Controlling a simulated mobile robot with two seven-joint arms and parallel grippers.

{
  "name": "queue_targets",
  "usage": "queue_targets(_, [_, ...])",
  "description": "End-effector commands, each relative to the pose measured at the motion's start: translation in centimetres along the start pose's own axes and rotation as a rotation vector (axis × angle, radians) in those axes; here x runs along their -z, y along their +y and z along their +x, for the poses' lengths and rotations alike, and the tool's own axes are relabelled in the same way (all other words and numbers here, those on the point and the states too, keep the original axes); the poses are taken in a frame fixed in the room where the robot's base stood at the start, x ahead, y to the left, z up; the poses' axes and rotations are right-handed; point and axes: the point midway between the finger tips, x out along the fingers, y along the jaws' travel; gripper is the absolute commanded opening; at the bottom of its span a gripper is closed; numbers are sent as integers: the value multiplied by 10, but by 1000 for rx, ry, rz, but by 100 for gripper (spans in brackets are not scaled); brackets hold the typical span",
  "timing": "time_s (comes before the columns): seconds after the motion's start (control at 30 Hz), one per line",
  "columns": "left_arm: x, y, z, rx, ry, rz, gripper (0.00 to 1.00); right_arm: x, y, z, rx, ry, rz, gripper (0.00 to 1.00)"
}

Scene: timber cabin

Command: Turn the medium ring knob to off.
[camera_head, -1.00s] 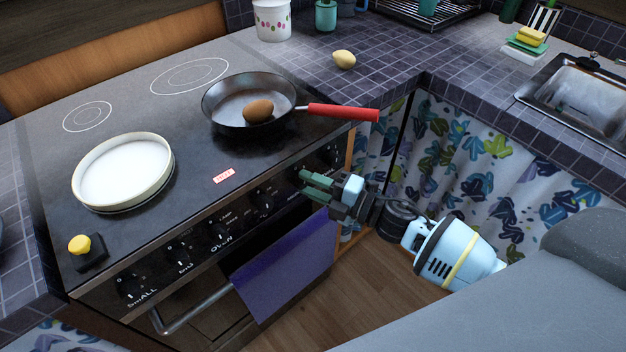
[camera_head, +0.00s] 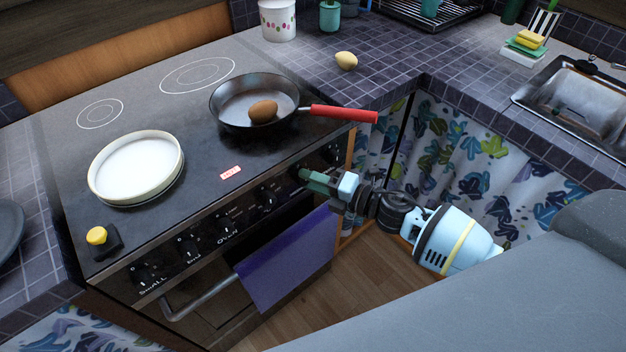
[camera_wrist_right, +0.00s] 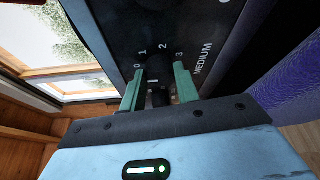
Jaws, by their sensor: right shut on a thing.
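The stove's front panel (camera_head: 195,239) carries a row of dark knobs with white markings. My right gripper (camera_head: 308,180) is at the right part of this panel, its green fingers against the panel. In the right wrist view, the label MEDIUM and the numbers 0 to 3 show around the medium ring knob (camera_wrist_right: 153,80). The knob is dark and sits between the two green fingers of my right gripper (camera_wrist_right: 158,92), which is shut on it. A short white mark on the knob shows between the fingers. In the head view the fingers hide this knob. My left gripper is not in view.
A round white dish (camera_head: 136,168) is at the left. A purple towel (camera_head: 285,262) hangs on the oven handle below.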

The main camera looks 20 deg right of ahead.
Motion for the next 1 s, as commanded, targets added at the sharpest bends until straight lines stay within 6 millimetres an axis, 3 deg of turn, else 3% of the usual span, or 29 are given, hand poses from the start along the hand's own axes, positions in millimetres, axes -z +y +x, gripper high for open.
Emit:
queue_targets(0.03, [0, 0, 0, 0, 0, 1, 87, 0, 0, 0, 1, 0, -4, 8])
queue_targets(0.07, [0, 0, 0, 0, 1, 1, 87, 0, 0, 0, 1, 0, -4, 32])
queue_targets(0.23, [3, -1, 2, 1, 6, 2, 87, 0, 0, 0, 0, 0, -2, 53])
queue_targets(0.57, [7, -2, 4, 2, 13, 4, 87, 0, -1, -4, 1, 0, 0, 53])
queue_targets(1.0, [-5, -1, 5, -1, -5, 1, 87, 0, -3, -66, 4, 0, 2, 53])
